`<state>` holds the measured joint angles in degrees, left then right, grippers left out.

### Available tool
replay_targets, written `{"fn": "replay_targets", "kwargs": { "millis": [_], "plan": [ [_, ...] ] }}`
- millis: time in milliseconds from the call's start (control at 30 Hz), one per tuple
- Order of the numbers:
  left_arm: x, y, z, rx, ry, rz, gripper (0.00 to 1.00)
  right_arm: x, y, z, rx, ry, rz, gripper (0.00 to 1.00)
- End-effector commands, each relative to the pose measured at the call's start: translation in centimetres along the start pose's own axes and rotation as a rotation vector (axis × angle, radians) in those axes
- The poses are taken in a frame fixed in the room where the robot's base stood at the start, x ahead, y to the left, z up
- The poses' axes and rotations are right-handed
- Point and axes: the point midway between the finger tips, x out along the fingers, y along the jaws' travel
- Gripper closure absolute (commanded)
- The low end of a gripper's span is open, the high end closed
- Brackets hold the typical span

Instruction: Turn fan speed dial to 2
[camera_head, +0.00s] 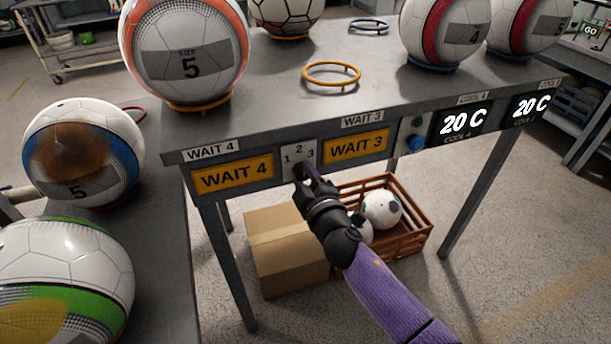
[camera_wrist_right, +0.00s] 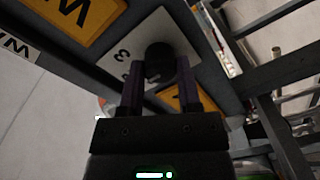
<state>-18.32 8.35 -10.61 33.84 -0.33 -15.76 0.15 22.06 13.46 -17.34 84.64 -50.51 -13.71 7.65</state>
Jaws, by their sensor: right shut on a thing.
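The fan speed dial (camera_wrist_right: 158,62) is a dark round knob on a pale plate (camera_head: 299,153) marked 1, 2 and 3, on the front edge of the table. My right gripper (camera_head: 304,172) is at the plate; in the right wrist view its two fingers (camera_wrist_right: 160,82) are on either side of the knob, shut on it. The gripper hides much of the knob in the head view, and I cannot tell which number it points to. My left gripper is not in view.
Yellow WAIT 4 (camera_head: 232,176) and WAIT 3 (camera_head: 357,146) displays flank the plate. A blue knob (camera_head: 416,143) is further right. Balls rest on the grey table (camera_head: 270,95). A cardboard box (camera_head: 285,250) and a brown crate (camera_head: 408,225) are below.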

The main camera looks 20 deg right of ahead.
Motion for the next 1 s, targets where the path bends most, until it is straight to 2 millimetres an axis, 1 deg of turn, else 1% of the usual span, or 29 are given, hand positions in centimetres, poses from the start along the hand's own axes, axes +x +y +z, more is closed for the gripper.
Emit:
{"fn": "replay_targets", "kwargs": {
  "millis": [367,700,733,767,800,867,900,1000],
  "plan": [
    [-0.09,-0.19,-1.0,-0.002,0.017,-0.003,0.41,-0.04,-0.13,0.03,-0.065,-0.002,-0.003,1.0],
    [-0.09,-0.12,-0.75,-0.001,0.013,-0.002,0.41,-0.04,-0.14,0.04,-0.066,-0.002,-0.003,1.0],
    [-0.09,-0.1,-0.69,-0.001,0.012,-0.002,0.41,-0.04,-0.14,0.04,-0.066,-0.002,-0.003,0.51],
    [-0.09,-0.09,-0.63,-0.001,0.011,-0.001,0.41,-0.04,-0.14,0.04,-0.066,-0.002,-0.003,0.45],
    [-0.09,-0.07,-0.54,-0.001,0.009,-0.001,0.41,-0.03,-0.13,0.04,-0.066,-0.002,-0.003,0.36],
    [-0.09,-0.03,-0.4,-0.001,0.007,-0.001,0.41,-0.03,-0.11,0.03,-0.066,-0.002,-0.002,0.23],
    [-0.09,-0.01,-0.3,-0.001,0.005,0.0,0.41,-0.03,-0.09,0.03,-0.066,-0.002,-0.002,0.22],
    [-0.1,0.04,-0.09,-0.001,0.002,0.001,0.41,-0.02,-0.07,0.02,-0.065,-0.002,-0.002,0.22]
  ]
}}
